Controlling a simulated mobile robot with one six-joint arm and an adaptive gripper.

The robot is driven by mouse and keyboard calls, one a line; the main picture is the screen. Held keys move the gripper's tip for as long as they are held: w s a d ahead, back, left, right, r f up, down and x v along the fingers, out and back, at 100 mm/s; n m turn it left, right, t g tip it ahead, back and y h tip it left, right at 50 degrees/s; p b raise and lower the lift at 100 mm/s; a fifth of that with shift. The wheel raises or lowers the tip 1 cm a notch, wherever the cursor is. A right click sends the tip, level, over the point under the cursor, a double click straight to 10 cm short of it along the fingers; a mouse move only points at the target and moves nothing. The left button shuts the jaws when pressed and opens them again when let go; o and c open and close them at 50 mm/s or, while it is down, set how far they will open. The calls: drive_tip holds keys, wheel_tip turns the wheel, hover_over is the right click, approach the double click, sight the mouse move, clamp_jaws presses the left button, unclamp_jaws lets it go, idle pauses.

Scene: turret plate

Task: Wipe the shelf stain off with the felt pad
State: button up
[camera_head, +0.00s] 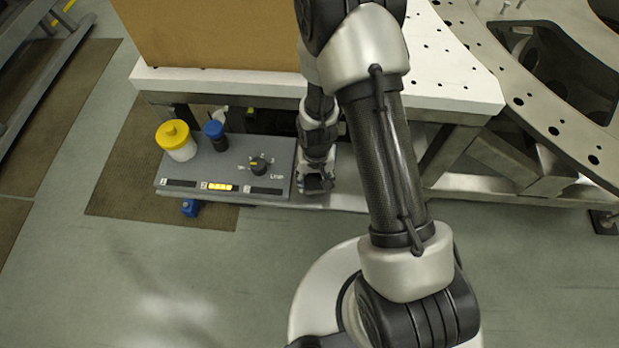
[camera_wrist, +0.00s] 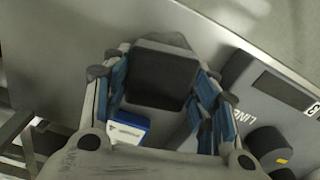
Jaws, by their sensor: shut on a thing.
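My gripper (camera_head: 316,184) is low at the lower shelf (camera_head: 345,200), just right of the grey control panel. In the wrist view my gripper (camera_wrist: 160,78) has its blue-lined fingers closed on a dark, block-like thing, which looks like the felt pad (camera_wrist: 162,72). The pad is in front of the grey shelf surface (camera_wrist: 55,60); I cannot tell whether it touches it. I cannot make out the stain in either view.
The white tabletop (camera_head: 440,85) overhangs the shelf. A blue-and-white item (camera_wrist: 128,127) shows between the fingers.

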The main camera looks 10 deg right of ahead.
drive_tip(key=shift+s+d+f, duration=0.1)
drive_tip(key=shift+s+d, duration=0.2)
drive_tip(key=shift+d, duration=0.45)
drive_tip(key=shift+s+d, duration=0.25)
drive_tip(key=shift+d, duration=0.5)
drive_tip(key=shift+f+b, duration=0.2)
drive_tip(key=shift+b, duration=0.1)
drive_tip(key=shift+s, duration=0.1)
